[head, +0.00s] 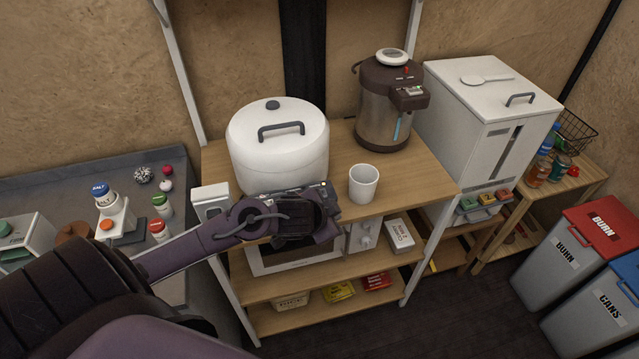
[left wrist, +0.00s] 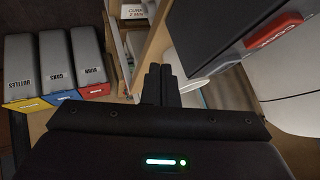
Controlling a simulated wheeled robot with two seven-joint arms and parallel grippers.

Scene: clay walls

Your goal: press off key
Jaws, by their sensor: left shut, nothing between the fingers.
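The white rice cooker (head: 279,145) with a grey lid handle stands on the wooden shelf top. Its dark front panel is mostly hidden behind my left gripper (head: 318,215) in the head view. In the left wrist view, a red key with white lettering that looks like COOK (left wrist: 274,31) sits on the dark panel at the upper right. I cannot make out an off key in either view. My left gripper is shut and empty, its fingertips (left wrist: 160,82) together beside the panel and apart from the red key. My right gripper is not in view.
A white cup (head: 363,183) stands just right of my left gripper. A dispenser pot (head: 385,110) and a white bin (head: 484,100) are farther right. A white microwave-like box (head: 268,262) sits on the shelf below. Labelled waste bins (head: 570,262) stand at the right.

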